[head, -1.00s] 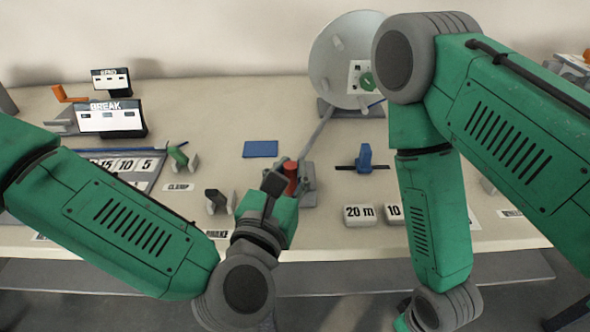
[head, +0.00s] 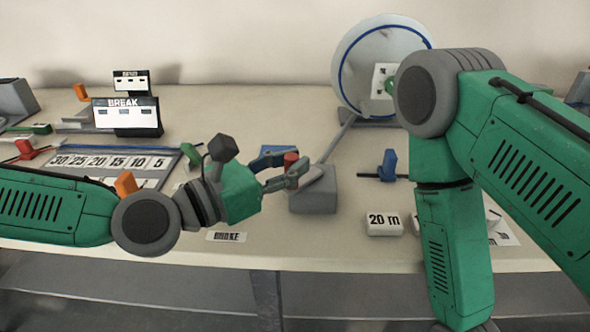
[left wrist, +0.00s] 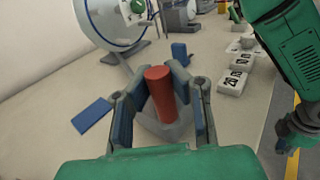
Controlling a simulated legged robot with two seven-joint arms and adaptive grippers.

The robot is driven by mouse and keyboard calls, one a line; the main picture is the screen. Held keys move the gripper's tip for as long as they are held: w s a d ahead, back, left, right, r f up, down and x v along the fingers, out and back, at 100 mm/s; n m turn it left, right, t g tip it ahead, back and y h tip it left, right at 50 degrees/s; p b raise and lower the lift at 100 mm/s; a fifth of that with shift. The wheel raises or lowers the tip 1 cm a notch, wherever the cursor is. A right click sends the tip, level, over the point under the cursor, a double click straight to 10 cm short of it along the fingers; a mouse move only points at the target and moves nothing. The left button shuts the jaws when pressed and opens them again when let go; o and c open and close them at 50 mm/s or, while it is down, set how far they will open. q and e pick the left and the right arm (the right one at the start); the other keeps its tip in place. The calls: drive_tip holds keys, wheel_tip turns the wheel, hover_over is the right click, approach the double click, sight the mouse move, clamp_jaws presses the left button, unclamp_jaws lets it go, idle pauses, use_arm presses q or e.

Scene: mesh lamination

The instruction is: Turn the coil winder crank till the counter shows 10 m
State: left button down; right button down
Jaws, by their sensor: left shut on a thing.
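The coil winder has a large pale disc (head: 358,65) with a blue ring near its rim, at the back. A slanted grey rod (head: 338,138) runs between it and a grey box (head: 313,203) nearer the front. The red crank handle (head: 291,158) stands above that box; it also shows in the left wrist view (left wrist: 160,92), upright between the fingers. My left gripper (head: 287,176) is shut on the red handle. No number in metres can be read on a counter display.
A blue slider (head: 388,165) stands right of the crank. A BREAK panel (head: 127,115) and a number strip (head: 115,162) lie left. Blue pad (left wrist: 92,115) lies flat nearby.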

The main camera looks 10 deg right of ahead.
use_arm(q)
drive_tip(key=shift+s+f, duration=0.1)
idle(0.3)
drive_tip(key=c, duration=1.4)
unclamp_jaws()
drive_tip(key=shift+a, duration=0.1)
drive_tip(key=shift+a, duration=0.3)
drive_tip(key=v, duration=1.1)
drive_tip(key=shift+s+a, duration=0.1)
drive_tip(key=shift+a, duration=0.15)
